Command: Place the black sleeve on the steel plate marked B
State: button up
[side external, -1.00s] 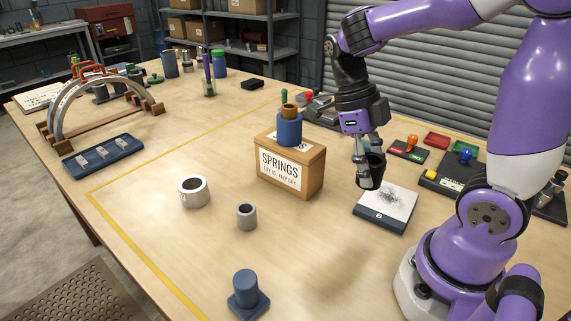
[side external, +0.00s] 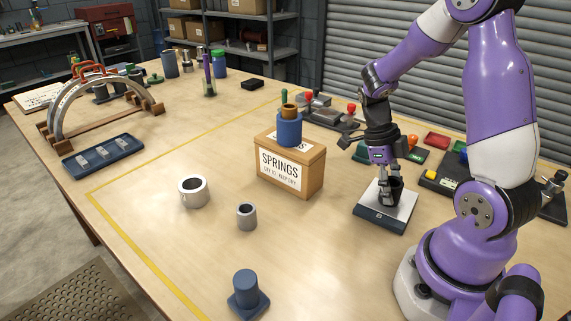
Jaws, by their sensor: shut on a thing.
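The steel plate marked B (side external: 372,211) is a pale square top on a dark base, with its label on the front edge. My gripper (side external: 385,189) points down over the plate, its fingers shut on the wall of the black sleeve (side external: 395,190). The sleeve is upright over the middle of the plate, with its open end up. Its bottom is at or very close to the plate's surface; I cannot tell if they touch. The fingers hide part of the sleeve's left side.
A white ring (side external: 193,191), a grey sleeve (side external: 247,216) and a blue flanged part (side external: 246,290) lie further left.

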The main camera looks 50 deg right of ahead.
jog(key=shift+f, duration=0.1)
jog(key=o, duration=1.3)
jog(key=w+a+r+n+t+h, duration=0.1)
jog(key=w+r+n+t, duration=0.1)
jog(key=r+n, duration=0.5)
jog(key=w+a+r+n+t+h, duration=0.1)
jog(key=w+a+r+n, duration=0.15)
jog(key=r+n, duration=0.4)
jog(key=a+r+n+t+y, duration=0.1)
jog(key=a+n+t, duration=0.6)
jog(key=n, duration=1.5)
jog(key=a+y, duration=0.1)
jog(key=a, duration=0.3)
jog(key=shift+w, duration=0.25)
